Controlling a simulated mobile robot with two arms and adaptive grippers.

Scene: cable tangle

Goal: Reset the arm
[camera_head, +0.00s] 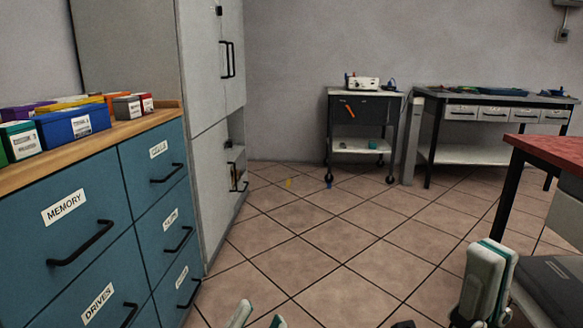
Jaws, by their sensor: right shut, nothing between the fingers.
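My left gripper (259,319) shows only as two pale, teal-edged fingertips at the bottom edge, with a gap between them. Its body is cut off by the frame. My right gripper (485,285) is the larger white and teal shape at the lower right, pointing up, shut and empty. Both are in the air over the tiled floor and touch nothing that I can see. Much of both arms is out of view.
Blue drawers (78,235) with colored bins (73,123) on top stand at the left, beside a tall grey cabinet (212,130). A cart (361,147) and a workbench (493,97) stand at the back. A red-topped table (550,147) is at the right. The floor (320,220) between is mostly clear.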

